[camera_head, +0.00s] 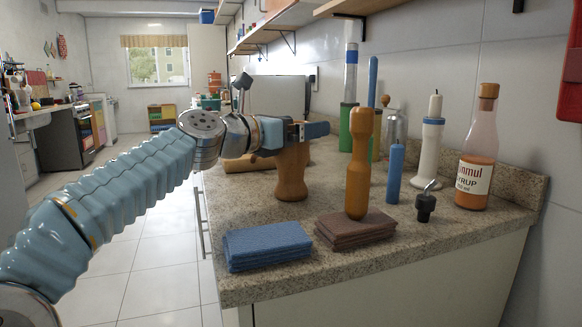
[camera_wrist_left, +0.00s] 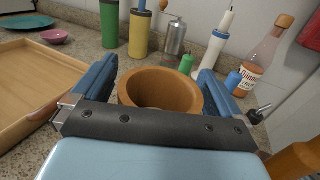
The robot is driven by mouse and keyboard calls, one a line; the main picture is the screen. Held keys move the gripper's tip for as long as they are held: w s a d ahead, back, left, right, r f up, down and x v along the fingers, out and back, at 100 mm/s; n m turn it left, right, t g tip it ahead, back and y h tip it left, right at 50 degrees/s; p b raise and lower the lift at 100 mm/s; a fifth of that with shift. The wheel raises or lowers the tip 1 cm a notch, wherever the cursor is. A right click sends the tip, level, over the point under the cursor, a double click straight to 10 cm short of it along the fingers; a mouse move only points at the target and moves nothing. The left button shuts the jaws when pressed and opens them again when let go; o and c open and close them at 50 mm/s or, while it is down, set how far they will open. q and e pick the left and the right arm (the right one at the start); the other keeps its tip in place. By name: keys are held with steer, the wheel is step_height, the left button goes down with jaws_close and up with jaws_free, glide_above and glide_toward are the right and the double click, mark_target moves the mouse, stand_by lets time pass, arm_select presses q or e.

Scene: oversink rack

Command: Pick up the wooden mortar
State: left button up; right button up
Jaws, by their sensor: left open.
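The wooden mortar (camera_head: 291,178) stands upright on the granite counter, brown with a narrower waist. In the left wrist view its round, hollow rim (camera_wrist_left: 186,83) shows between the two blue fingers. My left gripper (camera_head: 312,130) is open, with its fingers at the mortar's upper part, one on either side. I cannot tell whether either finger touches it. In the head view the gripper hides the mortar's top; in the wrist view the gripper's body hides its lower part. My right gripper is in neither view.
A tall wooden piece (camera_head: 357,170) stands by the brown folded cloth (camera_head: 352,231), beside a blue folded cloth (camera_head: 266,246). Bottles, including a syrup bottle (camera_head: 477,150), and a candle (camera_head: 429,155) stand to the right. A wooden tray (camera_wrist_left: 48,75) lies left of the mortar.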

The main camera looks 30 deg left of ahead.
arm_select(q)
steer(key=shift+c, duration=0.2)
steer(key=c, duration=1.7)
